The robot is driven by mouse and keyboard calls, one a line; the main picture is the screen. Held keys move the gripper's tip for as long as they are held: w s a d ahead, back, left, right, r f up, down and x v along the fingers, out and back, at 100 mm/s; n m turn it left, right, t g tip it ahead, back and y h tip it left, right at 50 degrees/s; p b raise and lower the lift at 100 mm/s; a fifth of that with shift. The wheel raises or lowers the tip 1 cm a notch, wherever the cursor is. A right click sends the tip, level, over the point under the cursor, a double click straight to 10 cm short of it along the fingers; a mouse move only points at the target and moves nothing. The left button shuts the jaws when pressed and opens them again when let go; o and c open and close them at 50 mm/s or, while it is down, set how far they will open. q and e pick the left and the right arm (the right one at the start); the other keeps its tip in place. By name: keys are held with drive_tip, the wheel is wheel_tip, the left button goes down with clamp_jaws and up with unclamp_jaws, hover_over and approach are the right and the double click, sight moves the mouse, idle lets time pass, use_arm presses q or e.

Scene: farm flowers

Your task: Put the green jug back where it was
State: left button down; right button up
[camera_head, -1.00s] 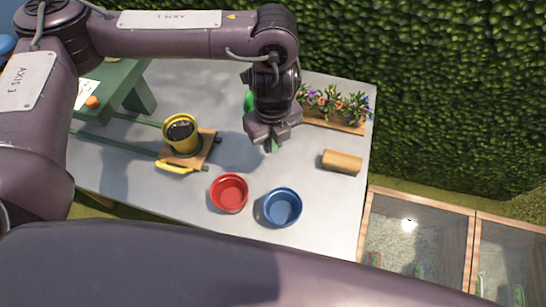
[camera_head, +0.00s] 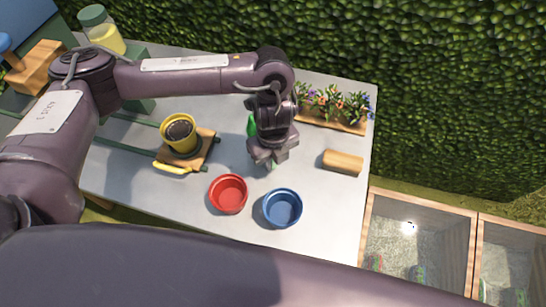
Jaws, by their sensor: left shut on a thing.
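The green jug (camera_head: 252,125) is mostly hidden behind my left gripper (camera_head: 272,165). A bit of its green shows at the left side of the gripper, and a small green bit shows below the fingers. My left gripper points down over the middle of the grey table and is shut on the jug. I cannot tell whether the jug touches the table. My right gripper is not in view.
A red bowl (camera_head: 228,194) and a blue bowl (camera_head: 282,208) stand in front of the gripper. A yellow pot (camera_head: 180,134) on a wooden board (camera_head: 203,150) is left. A wooden block (camera_head: 342,161) and a flower planter (camera_head: 333,108) are right.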

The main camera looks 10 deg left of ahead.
use_arm(q)
drive_tip(key=c, duration=1.3)
unclamp_jaws()
drive_tip(key=shift+f, duration=0.1)
drive_tip(key=shift+r, duration=0.3)
drive_tip(key=shift+w+r, duration=0.1)
drive_tip(key=shift+r, duration=0.3)
wheel_tip(320, 180, up, 10)
drive_tip(key=shift+r+p, duration=0.1)
drive_tip(key=shift+p, duration=0.5)
drive_tip(key=shift+r, duration=0.35)
